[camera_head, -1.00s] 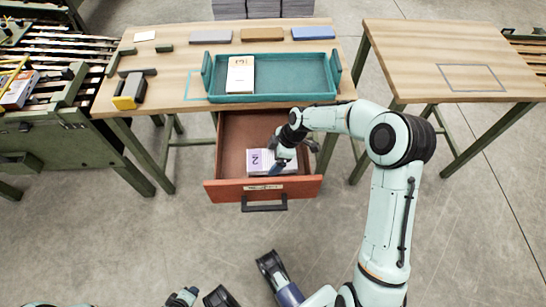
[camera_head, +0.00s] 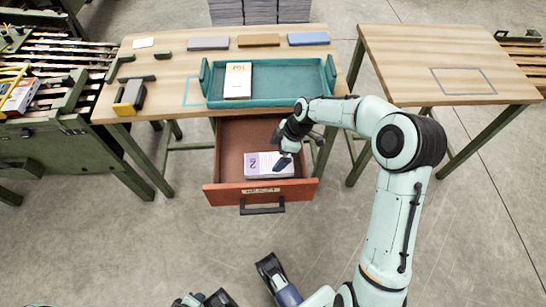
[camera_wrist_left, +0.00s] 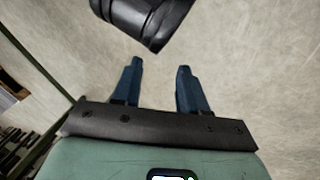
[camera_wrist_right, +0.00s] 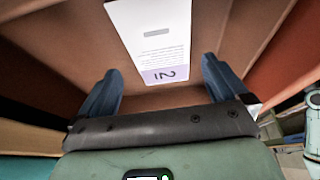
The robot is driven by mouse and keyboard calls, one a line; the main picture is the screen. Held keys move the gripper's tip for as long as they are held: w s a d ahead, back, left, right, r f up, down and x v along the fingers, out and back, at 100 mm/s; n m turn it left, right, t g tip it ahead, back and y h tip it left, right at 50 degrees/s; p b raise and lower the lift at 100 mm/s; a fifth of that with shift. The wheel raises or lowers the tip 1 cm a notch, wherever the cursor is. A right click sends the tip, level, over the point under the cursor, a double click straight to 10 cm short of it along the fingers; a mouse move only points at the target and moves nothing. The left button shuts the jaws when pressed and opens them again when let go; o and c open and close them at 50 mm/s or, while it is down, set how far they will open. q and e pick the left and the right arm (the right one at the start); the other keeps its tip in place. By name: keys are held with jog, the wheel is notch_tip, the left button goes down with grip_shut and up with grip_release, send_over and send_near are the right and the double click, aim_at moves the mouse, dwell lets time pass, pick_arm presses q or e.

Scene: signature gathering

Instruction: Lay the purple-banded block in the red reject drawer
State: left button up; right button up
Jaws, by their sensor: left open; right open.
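The purple-banded block (camera_head: 268,165) is white with a purple band marked 2. It lies flat inside the open red drawer (camera_head: 215,196), near its front wall. My right gripper (camera_head: 281,167) is over the drawer, above the block; in the right wrist view it is open (camera_wrist_right: 158,92), with the block (camera_wrist_right: 155,40) beyond its fingertips and apart from them. My left gripper (camera_wrist_left: 160,65) is open and empty above bare floor in the left wrist view.
A teal tray (camera_head: 290,85) holding a cream block (camera_head: 238,80) stands on the wooden table above the drawer. Grey, brown and blue blocks (camera_head: 308,39) line the table's back. A second table (camera_head: 440,50) stands at the right.

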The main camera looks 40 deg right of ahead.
pick_arm(q)
jog(key=s+r, duration=0.1)
jog(key=s+d+r+g+p, duration=0.1)
jog(key=shift+s+d, duration=0.2)
jog(key=shift+s, duration=0.2)
pick_arm(e)
jog(key=v, duration=0.6)
jog(key=shift+r, duration=0.2)
